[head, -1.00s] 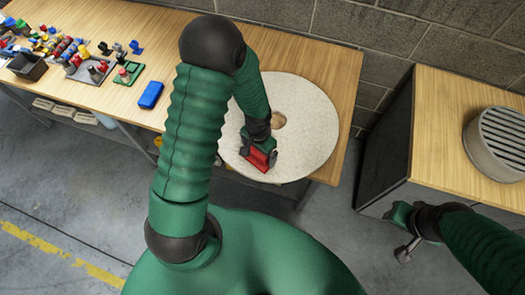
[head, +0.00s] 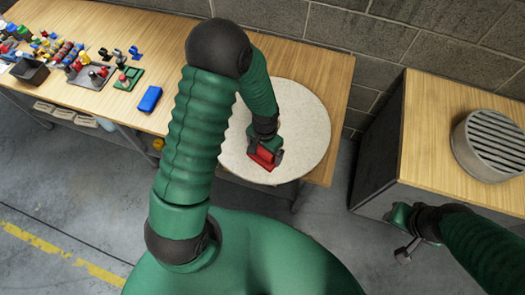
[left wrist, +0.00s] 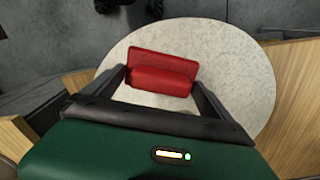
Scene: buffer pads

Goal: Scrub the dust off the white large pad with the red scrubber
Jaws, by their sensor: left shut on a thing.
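The white large pad (head: 307,125) is a round speckled disc on the wooden bench, partly covered by my left arm. My left gripper (head: 266,153) is over the pad's near part, shut on the red scrubber (head: 262,158). In the left wrist view the red scrubber (left wrist: 162,75) sits between the two dark fingers (left wrist: 160,84), with the pad (left wrist: 235,75) beneath it. I cannot tell whether the scrubber touches the pad.
A blue block (head: 150,99) lies on the bench (head: 180,60) left of my arm. Several coloured parts and a dark bin (head: 30,70) stand farther left. A round grey slatted drum (head: 487,145) stands on the right bench (head: 430,130). A block wall is behind.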

